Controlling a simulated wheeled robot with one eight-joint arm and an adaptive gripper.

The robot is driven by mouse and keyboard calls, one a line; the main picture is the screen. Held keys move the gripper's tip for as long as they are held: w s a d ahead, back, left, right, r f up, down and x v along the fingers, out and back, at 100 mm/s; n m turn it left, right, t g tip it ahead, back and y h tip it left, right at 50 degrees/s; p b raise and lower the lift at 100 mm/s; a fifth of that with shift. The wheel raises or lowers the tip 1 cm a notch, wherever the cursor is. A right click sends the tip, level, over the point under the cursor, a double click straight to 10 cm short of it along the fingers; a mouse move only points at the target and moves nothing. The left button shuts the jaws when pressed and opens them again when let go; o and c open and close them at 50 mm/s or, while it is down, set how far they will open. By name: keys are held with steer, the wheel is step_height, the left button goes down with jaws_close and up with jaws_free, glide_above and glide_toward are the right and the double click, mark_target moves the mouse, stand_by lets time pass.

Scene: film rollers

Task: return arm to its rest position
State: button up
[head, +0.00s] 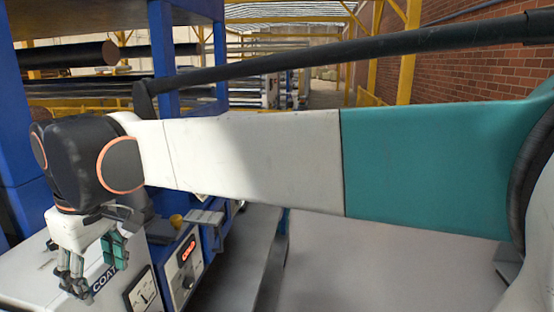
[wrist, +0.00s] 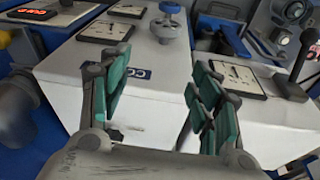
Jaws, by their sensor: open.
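My gripper (head: 92,262) hangs at the lower left of the head view, at the end of my white and teal arm, which stretches across the picture. In the wrist view my gripper (wrist: 158,105) has its two green-padded fingers spread well apart, with nothing between them. Behind the fingers is a white machine housing (wrist: 70,66) with a dark blue label. The fingers appear in front of or above this housing; I cannot tell the exact gap.
The white control box (head: 30,272) with a gauge is close to the gripper. A blue panel with a red display (head: 188,250) stands beside it. Blue posts (head: 162,55) and dark rollers (head: 65,55) are behind. A blue-topped valve (wrist: 170,25) rises from the housing. A brick wall (head: 480,60) is at right.

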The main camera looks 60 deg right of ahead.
steer(key=s+f+m+t+b, duration=0.1)
steer(key=s+f+b, duration=0.2)
steer(key=f, duration=0.6)
steer(key=s+f+m+t+b, duration=0.1)
steer(key=s+f+b, duration=0.3)
steer(key=f+b, duration=0.4)
steer(key=s+f+m+t+b, duration=0.1)
steer(key=f+b, duration=0.4)
steer(key=f, duration=0.6)
steer(key=shift+s+d+f+t, duration=0.15)
steer(key=shift+s+f+t, duration=0.1)
steer(key=shift+s+t, duration=0.85)
steer(key=shift+o, duration=0.4)
steer(key=shift+s, duration=0.15)
